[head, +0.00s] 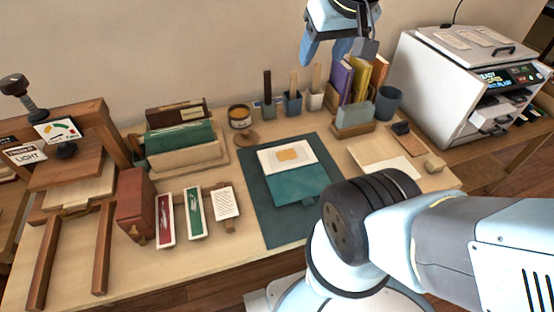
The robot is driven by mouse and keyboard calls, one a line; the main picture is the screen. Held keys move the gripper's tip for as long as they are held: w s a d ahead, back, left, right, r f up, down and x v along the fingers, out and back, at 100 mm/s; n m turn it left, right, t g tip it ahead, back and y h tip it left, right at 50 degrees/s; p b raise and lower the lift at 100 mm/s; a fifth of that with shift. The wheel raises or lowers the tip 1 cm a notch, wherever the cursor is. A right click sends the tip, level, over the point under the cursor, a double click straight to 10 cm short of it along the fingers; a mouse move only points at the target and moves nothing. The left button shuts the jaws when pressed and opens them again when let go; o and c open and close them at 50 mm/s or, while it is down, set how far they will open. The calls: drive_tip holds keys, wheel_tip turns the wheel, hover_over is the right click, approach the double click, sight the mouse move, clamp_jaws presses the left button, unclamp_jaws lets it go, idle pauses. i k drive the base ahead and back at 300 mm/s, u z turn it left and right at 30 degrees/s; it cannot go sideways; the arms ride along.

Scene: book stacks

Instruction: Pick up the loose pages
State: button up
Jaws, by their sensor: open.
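Cream and white sheets (371,151) lie flat on the table right of the dark mat; they look like loose pages. A teal book or folder (281,184) lies on the dark green mat (262,222), with a white sheet (272,163) bearing an orange-tan patch at its upper part. I cannot tell whether that sheet is loose or attached. My gripper (338,50) is at the top of the head view, high near the back wall above the upright books. Its fingers are apart and nothing shows between them. My arm hides part of the table's front right.
A book rack (352,130) with upright volumes and a grey cup (387,103) stand behind the sheets. A white printer (440,88) is at right. A wooden press (68,160), a red box (136,205) and framed cards (194,212) fill the left. Small dark and tan blocks lie near the sheets.

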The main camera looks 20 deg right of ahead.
sight(225, 207)
drive_tip(key=u, duration=0.65)
drive_tip(key=k, duration=1.35)
drive_tip(key=z, duration=0.5)
drive_tip(key=i, duration=1)
drive_tip(key=z, duration=0.05)
